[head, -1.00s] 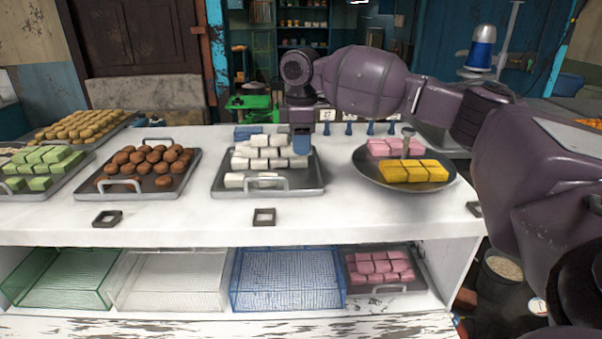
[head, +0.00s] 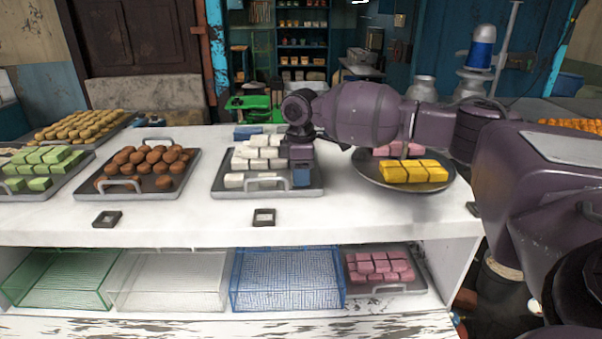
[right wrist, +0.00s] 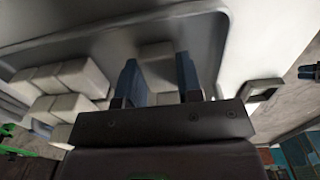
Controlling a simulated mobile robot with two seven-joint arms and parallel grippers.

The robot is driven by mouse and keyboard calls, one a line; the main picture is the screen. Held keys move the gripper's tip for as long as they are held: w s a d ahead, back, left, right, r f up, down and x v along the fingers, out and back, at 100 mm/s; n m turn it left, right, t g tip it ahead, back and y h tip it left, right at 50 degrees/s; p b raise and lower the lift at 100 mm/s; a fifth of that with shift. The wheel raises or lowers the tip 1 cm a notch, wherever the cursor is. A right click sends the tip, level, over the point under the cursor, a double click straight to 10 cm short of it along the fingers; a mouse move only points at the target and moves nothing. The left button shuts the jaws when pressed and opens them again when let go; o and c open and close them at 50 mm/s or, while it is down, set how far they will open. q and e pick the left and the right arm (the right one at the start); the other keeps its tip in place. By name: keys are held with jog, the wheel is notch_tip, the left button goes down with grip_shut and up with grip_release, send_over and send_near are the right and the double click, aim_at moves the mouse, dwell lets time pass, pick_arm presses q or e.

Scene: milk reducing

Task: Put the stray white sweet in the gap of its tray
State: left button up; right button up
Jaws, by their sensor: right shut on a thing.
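The white sweets' tray (head: 225,188) is dark with metal handles and stands mid-counter. It holds several white sweets (head: 258,164) in stacked rows. My right gripper (head: 301,177) is low over the tray's front right corner, right of the front-row sweets. In the right wrist view its blue fingers (right wrist: 160,82) are shut on a white sweet (right wrist: 158,66), with more white sweets in rows to the left. In the head view the fingers hide the held sweet. I cannot tell whether it touches the tray. My left gripper is not in view.
A tray of brown sweets (head: 108,185) stands to the left. A round dark pan (head: 370,180) with yellow and pink sweets stands to the right, under my arm. A small dark square frame (head: 264,217) lies in front. The counter front (head: 185,222) is mostly clear.

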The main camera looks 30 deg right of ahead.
jog(key=o, duration=0.9)
jog(key=shift+f, duration=0.1)
jog(key=shift+r, duration=6.1)
